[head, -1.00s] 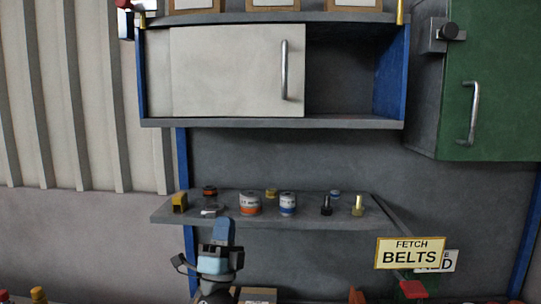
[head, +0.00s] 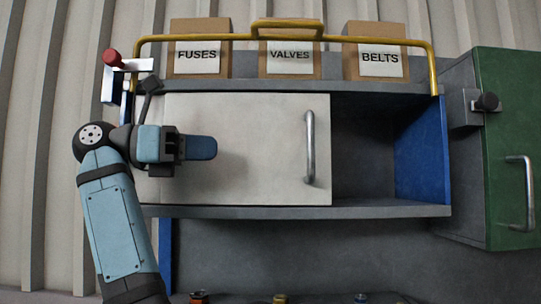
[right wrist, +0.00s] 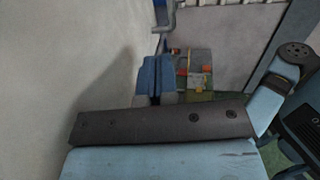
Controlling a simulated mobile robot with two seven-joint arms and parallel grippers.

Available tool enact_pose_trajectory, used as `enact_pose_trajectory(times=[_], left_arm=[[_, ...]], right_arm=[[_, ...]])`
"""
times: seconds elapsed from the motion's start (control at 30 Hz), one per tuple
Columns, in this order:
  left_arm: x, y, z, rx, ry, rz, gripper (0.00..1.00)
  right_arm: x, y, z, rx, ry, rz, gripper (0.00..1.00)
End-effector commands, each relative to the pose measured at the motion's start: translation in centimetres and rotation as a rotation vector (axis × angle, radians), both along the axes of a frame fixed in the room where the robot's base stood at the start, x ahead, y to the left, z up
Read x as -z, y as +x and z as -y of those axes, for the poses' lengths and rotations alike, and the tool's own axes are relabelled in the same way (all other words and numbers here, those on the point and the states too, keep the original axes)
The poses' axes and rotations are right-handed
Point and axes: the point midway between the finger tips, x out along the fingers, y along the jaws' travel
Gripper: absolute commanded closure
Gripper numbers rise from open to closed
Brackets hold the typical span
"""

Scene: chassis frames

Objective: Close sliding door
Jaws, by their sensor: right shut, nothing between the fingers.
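The pale sliding door (head: 250,120) covers the left part of the wall cabinet (head: 300,212). The open compartment (head: 365,145) to its right is dark and looks empty. A silver vertical handle (head: 310,147) is near the door's right edge. My right gripper (head: 203,148) is shut and empty in front of the door's left half, fingers pointing right, left of the handle and apart from it. In the right wrist view the shut blue fingers (right wrist: 154,75) are beside a pale surface (right wrist: 70,70), with a metal bar like the handle (right wrist: 165,18) beyond. My left gripper is not in view.
Boxes labelled FUSES (head: 197,55), VALVES (head: 290,57) and BELTS (head: 380,58) stand on top behind a yellow rail (head: 220,38). A red-knobbed fixture (head: 112,57) is at the cabinet's upper left. A green door with a handle (head: 520,190) stands right.

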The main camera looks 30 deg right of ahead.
Motion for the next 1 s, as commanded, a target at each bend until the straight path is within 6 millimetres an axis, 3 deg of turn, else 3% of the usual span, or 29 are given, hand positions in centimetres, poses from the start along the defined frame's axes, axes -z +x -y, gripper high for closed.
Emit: enact_pose_trajectory(times=[0.23,0.7,1.0], left_arm=[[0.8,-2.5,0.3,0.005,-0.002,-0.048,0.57],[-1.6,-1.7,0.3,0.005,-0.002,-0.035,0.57],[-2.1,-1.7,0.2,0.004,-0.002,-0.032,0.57]], right_arm=[[-0.2,-1.1,2.7,0.003,0.002,0.006,1.0],[-0.3,-4.3,11.4,0.003,0.0,0.004,1.0],[-0.1,-4.9,13.0,0.0,-0.001,0.002,1.0]])
